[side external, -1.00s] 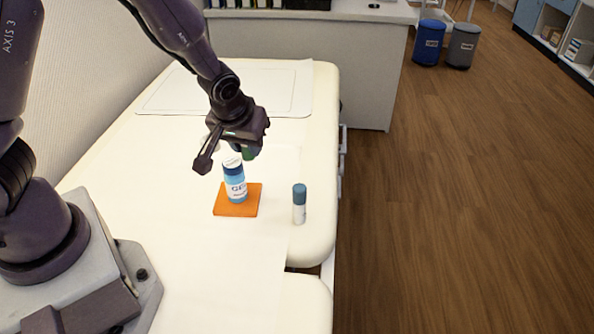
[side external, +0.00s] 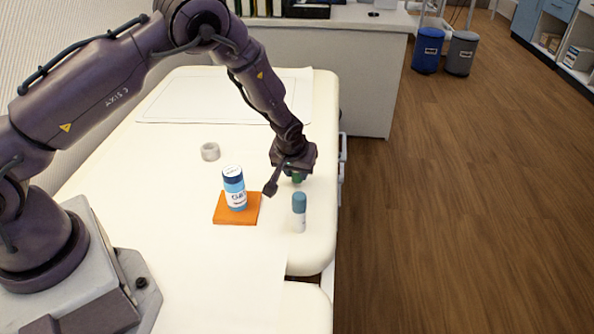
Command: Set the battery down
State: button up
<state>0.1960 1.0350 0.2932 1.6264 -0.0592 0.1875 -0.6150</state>
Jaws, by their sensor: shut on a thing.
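My gripper (side external: 291,174) is over the right part of the padded table, to the right of the orange pad and behind the teal-capped tube. It is shut on the battery (side external: 297,179), of which only a small green part shows below the jaws. The rest of it is hidden by the gripper. I cannot tell whether its lower end touches the table.
A blue-and-white can (side external: 234,189) stands on an orange pad (side external: 224,214). A white tube with a teal cap (side external: 299,204) stands upright near the right edge. A pale ring (side external: 210,152) lies farther back. The table (side external: 165,175) is clear at left.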

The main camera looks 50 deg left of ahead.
jog(key=shift+f, duration=0.3)
jog(key=shift+f, duration=0.15)
jog(key=o, duration=0.9)
